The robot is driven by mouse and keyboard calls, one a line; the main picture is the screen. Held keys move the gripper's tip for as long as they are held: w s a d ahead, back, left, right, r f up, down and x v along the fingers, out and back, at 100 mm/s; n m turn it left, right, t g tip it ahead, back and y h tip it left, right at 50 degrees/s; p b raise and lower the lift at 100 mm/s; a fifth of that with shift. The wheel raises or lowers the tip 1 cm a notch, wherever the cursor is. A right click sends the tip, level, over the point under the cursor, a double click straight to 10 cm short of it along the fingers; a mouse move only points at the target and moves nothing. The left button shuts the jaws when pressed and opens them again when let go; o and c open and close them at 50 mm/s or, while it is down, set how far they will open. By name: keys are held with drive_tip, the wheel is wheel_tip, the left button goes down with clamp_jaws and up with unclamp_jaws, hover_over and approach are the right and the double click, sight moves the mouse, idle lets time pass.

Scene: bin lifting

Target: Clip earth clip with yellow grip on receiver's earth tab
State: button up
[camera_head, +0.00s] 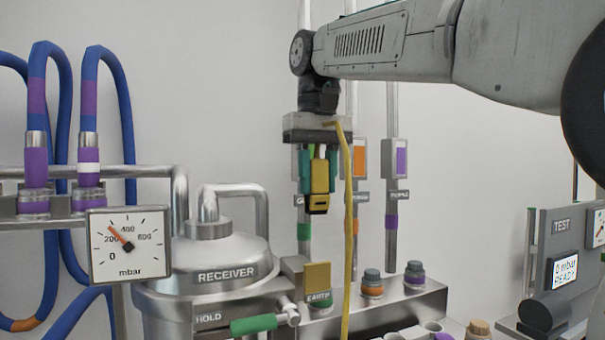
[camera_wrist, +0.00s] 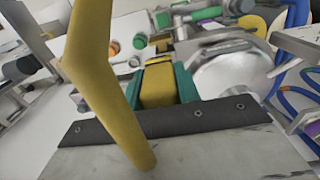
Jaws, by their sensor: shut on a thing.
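The earth clip with a yellow grip (camera_head: 320,176) is held between the green fingers of my gripper (camera_head: 319,183), which is shut on it. Its dark jaw end points down. The yellow grip also shows between the fingers in the wrist view (camera_wrist: 158,85). A yellow cable (camera_head: 348,230) runs from the gripper's top down past the tab. The receiver (camera_head: 225,262) is the silver vessel at lower left. Its earth tab (camera_head: 317,276), a flat brass-coloured plate above an EARTH label, stands at the vessel's right. The clip hangs above the tab, apart from it.
A pressure gauge (camera_head: 129,245) and blue hoses (camera_head: 60,130) stand at left. A green HOLD handle (camera_head: 254,324) lies below the tab. Capped ports (camera_head: 372,283) sit on the ledge to the right. Vertical pipes (camera_head: 392,130) rise behind the gripper. A TEST panel (camera_head: 562,225) stands at far right.

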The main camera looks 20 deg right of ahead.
sight(319, 216)
drive_tip(key=shift+f, duration=2.4)
drive_tip(key=shift+s+r, duration=0.3)
drive_tip(key=shift+f, duration=1.55)
drive_tip(key=shift+f, duration=0.15)
drive_tip(key=shift+f, duration=1)
drive_tip(key=shift+f, duration=1.05)
drive_tip(key=o, duration=1.2)
drive_tip(key=shift+o, duration=0.2)
